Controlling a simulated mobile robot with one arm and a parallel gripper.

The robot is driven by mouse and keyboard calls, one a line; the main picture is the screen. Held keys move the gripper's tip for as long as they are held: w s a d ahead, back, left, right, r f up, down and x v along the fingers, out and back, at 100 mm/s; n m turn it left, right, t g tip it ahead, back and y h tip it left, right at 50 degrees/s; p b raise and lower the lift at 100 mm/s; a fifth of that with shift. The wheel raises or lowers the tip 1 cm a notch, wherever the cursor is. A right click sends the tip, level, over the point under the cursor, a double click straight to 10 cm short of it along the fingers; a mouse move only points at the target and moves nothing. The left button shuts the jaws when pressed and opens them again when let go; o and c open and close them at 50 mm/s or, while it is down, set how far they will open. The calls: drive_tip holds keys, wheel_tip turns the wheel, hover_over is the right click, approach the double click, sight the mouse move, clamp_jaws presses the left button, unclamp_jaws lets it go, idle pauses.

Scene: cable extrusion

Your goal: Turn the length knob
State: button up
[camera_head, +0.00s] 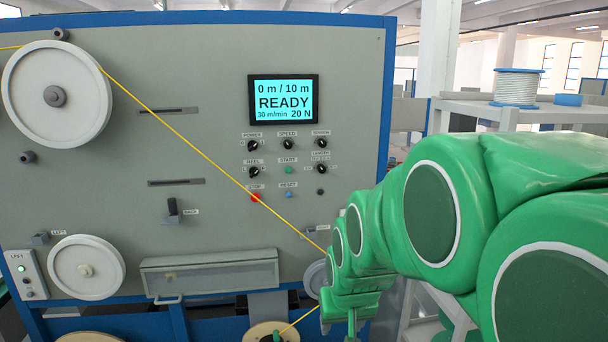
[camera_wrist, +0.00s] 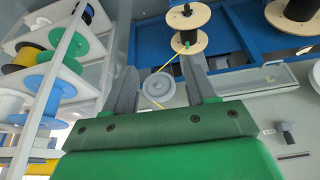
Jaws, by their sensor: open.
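The length knob (camera_head: 321,170) is a small dark round knob at the right of the second row of controls, below the screen (camera_head: 284,101). Its label is small and hard to read. The screen reads 0 m / 10 m, READY, 30 m/min, 20 N. My gripper (camera_head: 352,322) hangs low at the right edge of the panel, well below the knob and apart from it. In the wrist view my gripper (camera_wrist: 160,82) is open, with two grey fingers spread and nothing gripped. The knob does not show in the wrist view.
A yellow cable (camera_head: 185,136) runs diagonally across the panel from the big white wheel (camera_head: 57,94). A red stop button (camera_head: 255,198) and other knobs sit close by. A wooden spool (camera_wrist: 186,27) lies beyond my fingers. A shelf of spools (camera_wrist: 52,88) stands at the left there.

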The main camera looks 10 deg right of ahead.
drive_tip(key=w+d+r+t, duration=0.2)
drive_tip(key=w+t, duration=0.2)
drive_tip(key=w, duration=1)
drive_tip(key=w+d+r+t, duration=0.2)
drive_tip(key=w+r+t, duration=0.15)
drive_tip(key=w, duration=1.15)
drive_tip(key=m+t+h, duration=0.1)
drive_tip(key=t+h, duration=0.1)
drive_tip(key=t, duration=0.8)
approach(322, 171)
drive_tip(key=w, duration=0.1)
drive_tip(key=shift+w+d+r+t, duration=0.1)
drive_tip(key=shift+w+t, duration=0.15)
drive_tip(key=shift+t, duration=0.1)
drive_tip(key=shift+x, duration=3.8)
drive_tip(key=c, duration=1)
drive_tip(key=shift+c, duration=0.2)
